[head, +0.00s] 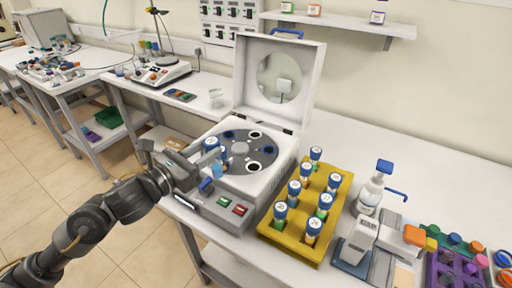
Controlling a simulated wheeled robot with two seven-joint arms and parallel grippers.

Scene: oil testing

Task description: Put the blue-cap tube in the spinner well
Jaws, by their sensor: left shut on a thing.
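My left gripper (203,168) is shut on a blue-cap tube (211,144). It holds the tube at the left front edge of the spinner (262,188), close to the rotor. The fingers hide part of the tube, and I cannot tell whether its lower end is in a well. The spinner is a white box with its lid (278,78) raised. Its dark grey rotor (240,153) has two white-ringed wells, at the back right (255,135) and front right (253,167), plus blue spots. My right gripper is not in view.
A yellow rack (270,231) with several blue-cap tubes stands right of the spinner. Further right are a pump bottle (370,192), a white device (358,240) and a purple rack (440,270). The bench (440,185) behind them is clear. A wall shelf (345,24) hangs above.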

